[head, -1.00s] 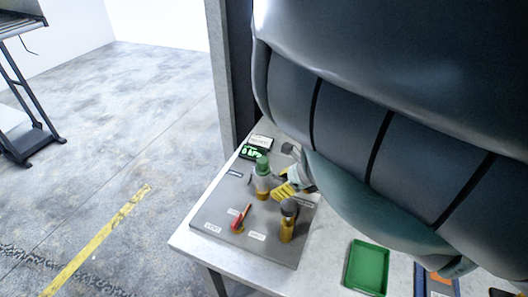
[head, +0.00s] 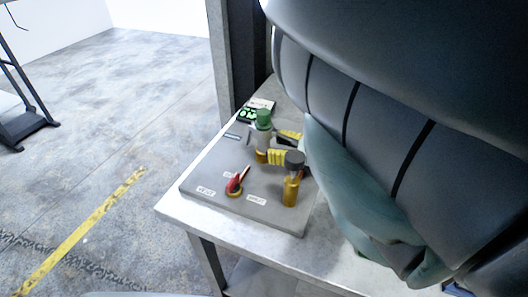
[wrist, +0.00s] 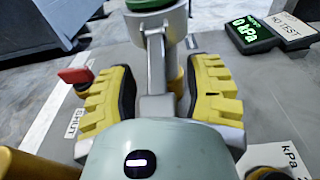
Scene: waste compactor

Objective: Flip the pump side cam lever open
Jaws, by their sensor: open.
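A fitting with a green top (head: 263,125) and a brass lower part stands on the grey panel (head: 215,185). In the wrist view its green top (wrist: 150,3) is at the upper edge. A grey metal lever-like arm (wrist: 156,65) runs down from it between my fingers; I cannot tell for sure that it is the pump side cam lever. My gripper (head: 284,146) is open, its yellow-padded fingers beside the fitting. In the wrist view my gripper (wrist: 163,80) has one finger on each side of the grey arm, with gaps visible. The arm's lower end is hidden behind my gripper.
A red-handled valve (head: 237,182) and a dark-capped brass post (head: 292,180) stand close by on the panel. The table's left edge (head: 180,215) is near; open floor lies left.

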